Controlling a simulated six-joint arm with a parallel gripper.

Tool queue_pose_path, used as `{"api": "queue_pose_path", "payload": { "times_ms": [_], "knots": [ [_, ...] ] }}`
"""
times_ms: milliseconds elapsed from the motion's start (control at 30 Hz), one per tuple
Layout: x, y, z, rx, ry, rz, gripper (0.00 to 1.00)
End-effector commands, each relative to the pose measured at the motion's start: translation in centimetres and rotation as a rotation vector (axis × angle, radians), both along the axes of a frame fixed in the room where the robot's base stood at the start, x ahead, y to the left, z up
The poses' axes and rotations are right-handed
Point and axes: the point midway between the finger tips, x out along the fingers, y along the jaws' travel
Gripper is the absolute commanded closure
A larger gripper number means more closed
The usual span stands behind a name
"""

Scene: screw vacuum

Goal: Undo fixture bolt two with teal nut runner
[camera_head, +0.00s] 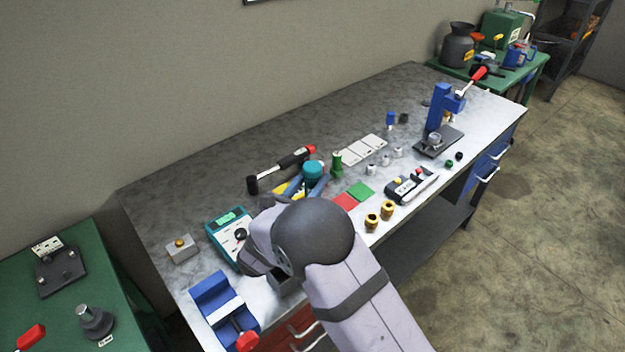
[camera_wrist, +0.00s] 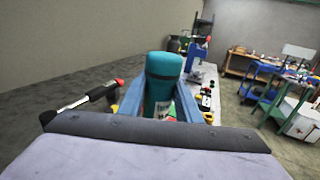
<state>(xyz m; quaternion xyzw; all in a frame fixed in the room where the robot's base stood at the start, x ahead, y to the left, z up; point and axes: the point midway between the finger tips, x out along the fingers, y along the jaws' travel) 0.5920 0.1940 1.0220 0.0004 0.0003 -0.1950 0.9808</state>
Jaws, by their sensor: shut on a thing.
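My gripper (camera_head: 310,187) is shut on the teal nut runner (camera_head: 313,170), with its blue fingers on either side of the tool. In the wrist view the teal nut runner (camera_wrist: 163,78) stands up between the fingers (camera_wrist: 162,108), with a pale label low on its side. Its lower end is hidden, so I cannot tell whether it touches the bench. A dark fixture plate (camera_head: 62,276) with bolt-like studs and a white label lies on the green table at the left, well away from my gripper. Which stud is bolt two cannot be read.
Brass fittings (camera_head: 387,209) and a blue press (camera_head: 439,118) are to the right. A grey knobbed piece (camera_head: 94,321) stands on the green table (camera_head: 40,312).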

Motion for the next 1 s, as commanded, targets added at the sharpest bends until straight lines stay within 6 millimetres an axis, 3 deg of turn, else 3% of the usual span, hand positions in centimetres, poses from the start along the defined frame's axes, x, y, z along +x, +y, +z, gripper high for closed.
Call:
{"api": "queue_pose_path", "payload": {
  "times_ms": [1000],
  "knots": [
    [0.0, 0.0, 5.0, 0.001, -0.004, 0.000, 1.00]
  ]
}}
